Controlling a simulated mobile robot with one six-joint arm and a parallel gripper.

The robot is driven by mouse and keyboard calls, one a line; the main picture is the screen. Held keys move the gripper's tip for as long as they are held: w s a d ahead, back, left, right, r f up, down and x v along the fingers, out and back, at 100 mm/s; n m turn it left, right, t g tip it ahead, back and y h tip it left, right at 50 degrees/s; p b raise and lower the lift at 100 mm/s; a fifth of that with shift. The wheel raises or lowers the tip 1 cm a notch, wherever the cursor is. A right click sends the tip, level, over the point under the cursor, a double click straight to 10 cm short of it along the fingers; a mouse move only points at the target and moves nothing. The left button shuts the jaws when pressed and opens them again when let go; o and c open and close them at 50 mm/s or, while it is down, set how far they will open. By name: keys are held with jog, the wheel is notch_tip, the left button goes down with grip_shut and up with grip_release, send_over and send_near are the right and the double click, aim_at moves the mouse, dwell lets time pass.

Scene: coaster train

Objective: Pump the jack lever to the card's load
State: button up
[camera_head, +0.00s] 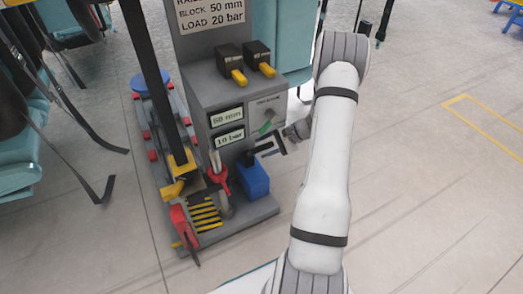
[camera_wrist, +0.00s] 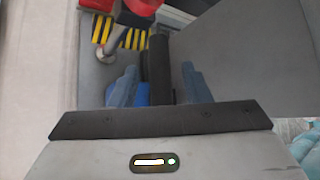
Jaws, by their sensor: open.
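The card (camera_head: 212,12) on the grey stand reads block 50 mm and load 20 bar. Two displays on the stand read 50 mm (camera_head: 226,116) and 10 bar (camera_head: 230,137). A black lever (camera_head: 249,158) rises from a blue box (camera_head: 254,182) at the stand's foot. My gripper (camera_head: 272,146) is to the right of the lever, close to the stand's front. In the wrist view, my gripper (camera_wrist: 158,84) is open, with a dark upright bar (camera_wrist: 159,65), apparently the lever's grip, between its fingers. Gaps show on both sides. The blue box is partly hidden below.
A red fitting (camera_head: 217,178) and a yellow-and-black striped plate (camera_head: 206,215) lie left of the blue box. Two black boxes with yellow levers (camera_head: 238,77) sit on the stand's ledge. Teal seats (camera_head: 20,150) stand at left. Floor at right is open.

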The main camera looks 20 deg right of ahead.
jog(key=shift+x, duration=1.05)
grip_shut()
jog(key=shift+f, duration=0.1)
